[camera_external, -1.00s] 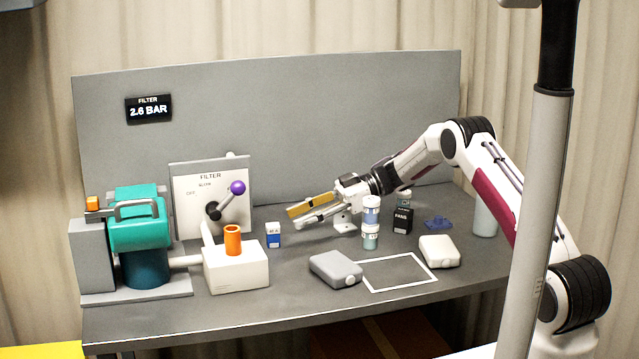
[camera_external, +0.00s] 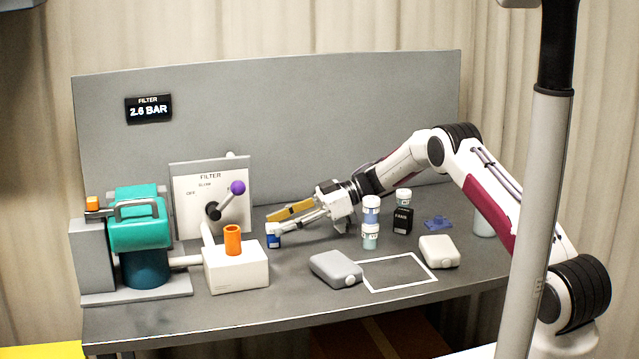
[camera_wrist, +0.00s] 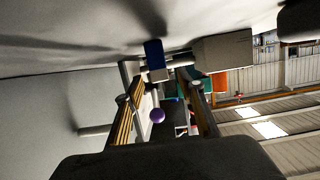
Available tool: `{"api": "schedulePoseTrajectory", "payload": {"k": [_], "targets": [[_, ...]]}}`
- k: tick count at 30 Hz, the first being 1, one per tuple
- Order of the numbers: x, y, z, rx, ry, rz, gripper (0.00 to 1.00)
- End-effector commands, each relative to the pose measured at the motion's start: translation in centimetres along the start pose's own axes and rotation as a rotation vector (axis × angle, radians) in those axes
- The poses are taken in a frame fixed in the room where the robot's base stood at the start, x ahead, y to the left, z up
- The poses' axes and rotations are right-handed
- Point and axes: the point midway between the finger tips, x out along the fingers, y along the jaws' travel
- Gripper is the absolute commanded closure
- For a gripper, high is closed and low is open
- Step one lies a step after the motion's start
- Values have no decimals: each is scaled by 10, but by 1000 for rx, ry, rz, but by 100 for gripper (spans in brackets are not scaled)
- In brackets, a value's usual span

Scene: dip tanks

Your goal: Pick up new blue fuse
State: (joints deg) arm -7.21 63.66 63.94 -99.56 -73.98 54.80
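The blue fuse (camera_external: 273,241), a small blue and white block, stands on the grey bench to the right of the white box. In the wrist view the blue fuse (camera_wrist: 154,54) shows just past the fingertips, between their two lines. My gripper (camera_external: 271,222) is at the fuse's upper part, coming from the right, and partly covers it. In the wrist view my gripper (camera_wrist: 161,78) has its fingers spread, with a gap between them. I cannot tell whether a finger touches the fuse.
A white box with an orange cylinder (camera_external: 233,240) stands left of the fuse. Behind is the FILTER panel with a purple-knobbed lever (camera_external: 237,188). Stacked jars (camera_external: 371,221), a black FANS box (camera_external: 403,220) and a grey case (camera_external: 336,269) stand to the right.

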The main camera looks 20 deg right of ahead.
Motion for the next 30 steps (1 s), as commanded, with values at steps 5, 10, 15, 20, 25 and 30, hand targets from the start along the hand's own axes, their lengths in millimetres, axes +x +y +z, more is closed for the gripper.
{"api": "schedulePoseTrajectory", "payload": {"k": [5,10,15,20,25,30], "targets": [[0,0,0,0,0,0,61],[0,0,0,0,0,0,61],[0,0,0,0,0,0,80],[0,0,0,0,0,0,100],[0,0,0,0,0,0,100],[-1,0,-2,0,0,0,100]]}}
